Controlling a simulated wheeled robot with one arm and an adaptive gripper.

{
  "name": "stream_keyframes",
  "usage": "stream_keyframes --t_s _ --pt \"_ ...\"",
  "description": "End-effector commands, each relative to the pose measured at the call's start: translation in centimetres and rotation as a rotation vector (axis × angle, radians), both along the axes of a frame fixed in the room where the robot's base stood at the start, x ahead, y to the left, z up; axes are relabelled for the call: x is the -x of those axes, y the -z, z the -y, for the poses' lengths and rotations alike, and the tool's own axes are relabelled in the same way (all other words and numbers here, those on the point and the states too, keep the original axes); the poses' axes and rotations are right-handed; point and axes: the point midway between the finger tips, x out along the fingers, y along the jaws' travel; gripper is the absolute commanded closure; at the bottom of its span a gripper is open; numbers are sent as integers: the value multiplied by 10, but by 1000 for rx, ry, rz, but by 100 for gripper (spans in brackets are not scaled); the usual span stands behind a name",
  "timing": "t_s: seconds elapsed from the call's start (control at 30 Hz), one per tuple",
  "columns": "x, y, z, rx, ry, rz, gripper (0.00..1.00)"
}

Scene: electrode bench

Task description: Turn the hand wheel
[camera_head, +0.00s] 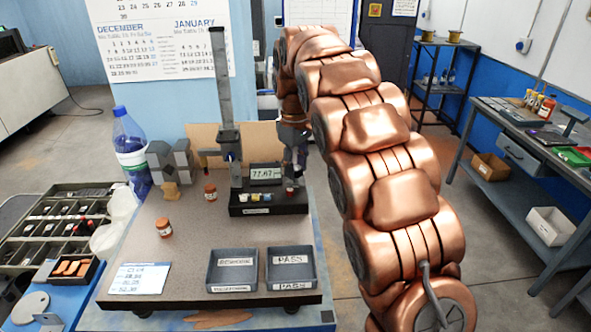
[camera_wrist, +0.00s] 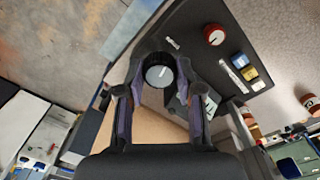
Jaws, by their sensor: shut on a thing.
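In the wrist view, the hand wheel (camera_wrist: 159,76) is a round knob with a dark rim and a light grey face bearing a short white mark. My gripper (camera_wrist: 160,68) is shut on it, with one finger on each side of its rim. In the head view, my gripper (camera_head: 294,150) is at the right side of the grey gauge stand (camera_head: 228,135), just above its dark base (camera_head: 268,202). The hand wheel cannot be made out there. A lit display (camera_head: 265,173) on the stand appears to read 77.67.
The base carries a red knob (camera_wrist: 214,34) and several coloured buttons. Two grey trays, one marked REWORK (camera_head: 233,270) and one marked PASS (camera_head: 291,268), lie in front. A blue-capped bottle (camera_head: 131,145) and small brown jars stand left. The stone plate's middle is clear.

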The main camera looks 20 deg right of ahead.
Motion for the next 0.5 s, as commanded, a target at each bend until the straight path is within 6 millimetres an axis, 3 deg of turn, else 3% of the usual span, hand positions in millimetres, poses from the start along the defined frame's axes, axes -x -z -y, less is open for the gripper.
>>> stream_keyframes --t_s 0.5 --pt "0 1 0 -1 488 0 99"
